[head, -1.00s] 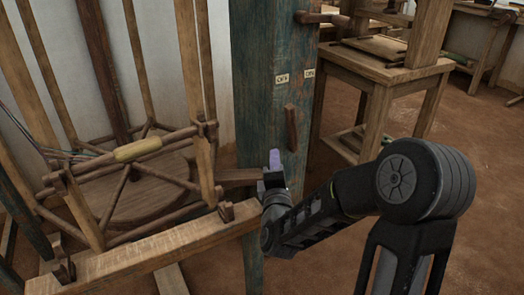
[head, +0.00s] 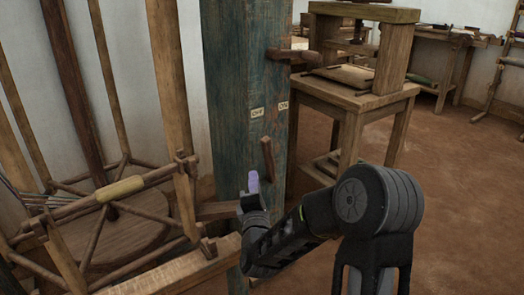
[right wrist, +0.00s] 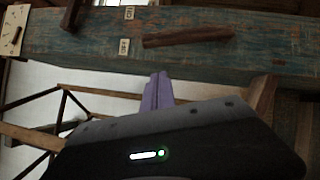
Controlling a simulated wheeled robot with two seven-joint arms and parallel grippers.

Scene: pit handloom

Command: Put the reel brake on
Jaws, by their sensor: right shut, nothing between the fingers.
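The reel brake lever (head: 268,158) is a short dark wooden bar on the blue-green post (head: 240,75). It stands nearly upright, its top end leaning toward the OFF label (head: 257,112); the ON label (head: 283,106) is to the right. The fingertips (right wrist: 157,85) also show in the right wrist view. My left gripper is in neither view.
The wooden reel frame (head: 120,190) stands close on the left, with a beam (head: 190,270) below it. A peg (head: 292,54) juts from the post above the labels. A wooden table (head: 360,98) stands behind right. The floor at right is clear.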

